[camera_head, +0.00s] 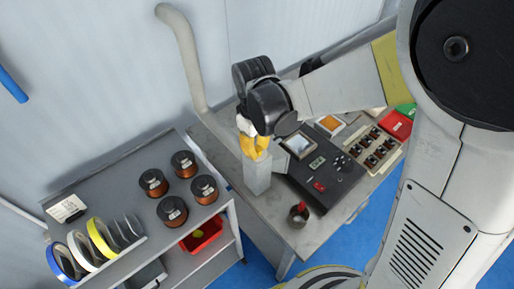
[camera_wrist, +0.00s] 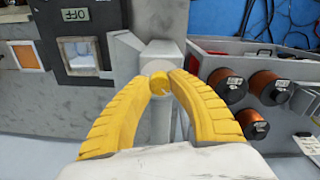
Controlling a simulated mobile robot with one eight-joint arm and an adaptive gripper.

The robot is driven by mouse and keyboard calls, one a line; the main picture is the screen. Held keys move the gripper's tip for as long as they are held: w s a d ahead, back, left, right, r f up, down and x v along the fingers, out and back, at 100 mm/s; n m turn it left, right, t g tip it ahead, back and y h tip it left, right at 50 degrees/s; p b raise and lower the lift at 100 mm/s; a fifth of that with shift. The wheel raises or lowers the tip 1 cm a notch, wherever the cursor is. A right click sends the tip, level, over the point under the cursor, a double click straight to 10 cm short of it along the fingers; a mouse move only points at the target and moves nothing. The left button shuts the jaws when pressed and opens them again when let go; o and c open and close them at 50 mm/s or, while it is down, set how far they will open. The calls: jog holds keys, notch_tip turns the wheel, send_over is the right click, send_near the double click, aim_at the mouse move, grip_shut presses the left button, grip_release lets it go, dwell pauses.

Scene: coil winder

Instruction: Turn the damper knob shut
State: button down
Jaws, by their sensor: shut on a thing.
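In the head view my gripper (camera_head: 255,148) is pointed down at the top of the grey post (camera_head: 257,177), which stands on the table beside the dark control panel. The knob is hidden by the fingers in the head view. I cannot tell how far the knob is turned.
The control panel (camera_head: 322,166) is just right of the post, and a metal cup (camera_head: 298,215) with something red stands at the table's front. A shelf (camera_head: 120,203) with copper wire spools and tape rolls is on the left. A bent pipe (camera_head: 184,50) rises behind.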

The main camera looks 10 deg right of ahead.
aim_at(257, 150)
jog(key=c, duration=1.2)
grip_release()
jog(key=shift+o, duration=0.2)
notch_tip(257, 150, up, 12)
jog(key=shift+s+a, duration=0.2)
jog(key=shift+s, duration=0.05)
jog(key=shift+d, duration=0.15)
